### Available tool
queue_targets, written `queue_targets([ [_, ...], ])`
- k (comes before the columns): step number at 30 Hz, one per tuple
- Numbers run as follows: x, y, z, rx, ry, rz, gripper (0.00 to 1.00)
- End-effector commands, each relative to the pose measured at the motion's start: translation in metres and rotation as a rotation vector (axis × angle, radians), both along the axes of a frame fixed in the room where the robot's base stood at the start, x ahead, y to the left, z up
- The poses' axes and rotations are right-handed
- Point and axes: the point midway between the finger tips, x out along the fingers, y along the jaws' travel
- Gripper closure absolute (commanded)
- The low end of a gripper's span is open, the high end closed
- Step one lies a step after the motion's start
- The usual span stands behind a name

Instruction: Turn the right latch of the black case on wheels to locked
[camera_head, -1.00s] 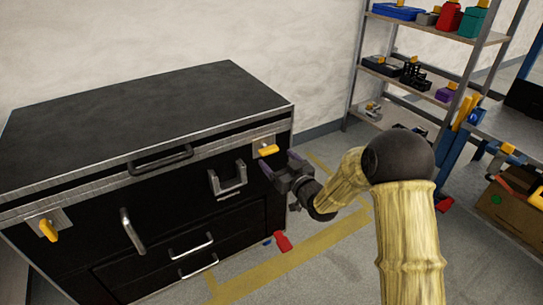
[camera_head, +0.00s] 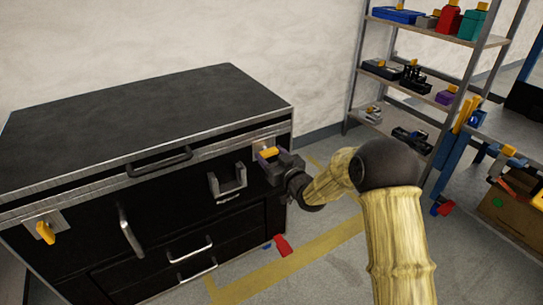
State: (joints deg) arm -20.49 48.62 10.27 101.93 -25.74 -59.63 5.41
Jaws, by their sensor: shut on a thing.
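The black case (camera_head: 140,125) with metal-edged lid stands at the left. Its right latch (camera_head: 268,153), a yellow handle on a metal plate, is at the front's upper right corner. My gripper (camera_head: 268,160) is at this latch, shut on its yellow handle; the fingers hide part of it, so its exact angle is hard to tell. The left latch (camera_head: 45,231), also yellow, tilts downward on its plate at the front's left end.
The case front has a black lid handle (camera_head: 160,162), a metal bracket (camera_head: 228,180) and drawer handles (camera_head: 190,248). A shelf rack (camera_head: 430,85) and a workbench (camera_head: 505,130) stand at the right. Marked floor (camera_head: 320,248) is open between.

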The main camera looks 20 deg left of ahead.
Motion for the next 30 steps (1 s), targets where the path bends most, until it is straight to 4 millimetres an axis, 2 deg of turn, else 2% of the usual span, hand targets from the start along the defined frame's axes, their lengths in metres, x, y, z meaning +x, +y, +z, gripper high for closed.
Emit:
queue_targets([
  [14, 0.0009, -0.0014, 0.0017, 0.075, 0.087, -0.003, 0.65],
  [30, 0.0021, -0.0027, 0.0023, 0.369, 0.431, -0.004, 0.65],
])
